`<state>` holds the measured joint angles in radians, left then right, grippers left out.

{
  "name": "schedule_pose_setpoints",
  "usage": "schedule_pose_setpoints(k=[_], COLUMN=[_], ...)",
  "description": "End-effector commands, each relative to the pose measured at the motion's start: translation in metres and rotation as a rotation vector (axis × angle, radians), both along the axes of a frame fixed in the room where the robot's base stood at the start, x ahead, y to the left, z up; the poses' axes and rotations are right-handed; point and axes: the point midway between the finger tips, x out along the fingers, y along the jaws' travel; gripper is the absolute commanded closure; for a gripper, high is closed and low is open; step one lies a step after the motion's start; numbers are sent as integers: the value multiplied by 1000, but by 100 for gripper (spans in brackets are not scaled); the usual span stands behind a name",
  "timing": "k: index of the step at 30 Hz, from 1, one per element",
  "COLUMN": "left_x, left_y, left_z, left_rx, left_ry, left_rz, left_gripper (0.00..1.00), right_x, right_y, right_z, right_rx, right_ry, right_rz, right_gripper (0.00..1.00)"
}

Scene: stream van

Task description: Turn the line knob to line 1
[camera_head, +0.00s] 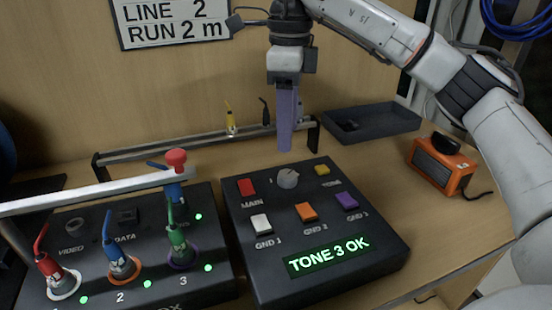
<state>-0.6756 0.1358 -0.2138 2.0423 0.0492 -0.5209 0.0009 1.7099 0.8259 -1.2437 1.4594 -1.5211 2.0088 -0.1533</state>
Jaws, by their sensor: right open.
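The line knob (288,178) is a small round grey dial on top of the black control box (330,215). A small mark, perhaps a "1", is printed to its left; the knob's exact pointer direction is too small to tell. My right gripper (285,148) points down just above and behind the knob, apart from it. Its purple fingers are seen edge-on, overlapping, and it is open with nothing visible in it. My left gripper is not in view.
Red, white, orange, purple and yellow buttons surround the knob. A socket box (205,285) with coloured plugs stands at left, under a white bar with a red ball (176,158). A rail (205,147) runs behind. A dark tray (372,123) and an orange device (440,163) stand at right.

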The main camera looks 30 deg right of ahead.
Motion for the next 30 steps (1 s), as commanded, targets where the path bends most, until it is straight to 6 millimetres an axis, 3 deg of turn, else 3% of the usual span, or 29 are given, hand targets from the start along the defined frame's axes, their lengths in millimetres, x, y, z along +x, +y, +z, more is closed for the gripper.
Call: schedule_pose_setpoints(k=[3, 6, 15, 27, 30], left_x=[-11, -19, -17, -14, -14], left_y=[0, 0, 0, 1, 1], left_z=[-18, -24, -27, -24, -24], left_rx=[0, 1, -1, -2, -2], left_ry=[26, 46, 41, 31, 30], left_rz=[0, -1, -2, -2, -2], left_gripper=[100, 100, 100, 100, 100], right_x=[-1, -1, -1, 0, 0], right_y=[0, 0, 0, 1, 1], right_z=[-24, -41, -86, -95, -95], right_rx=[1, 0, 1, 3, 3], right_ry=[4, 3, 1, -1, 0], right_rz=[0, 0, 1, 1, 1], right_gripper=[50, 50, 50, 50, 63])
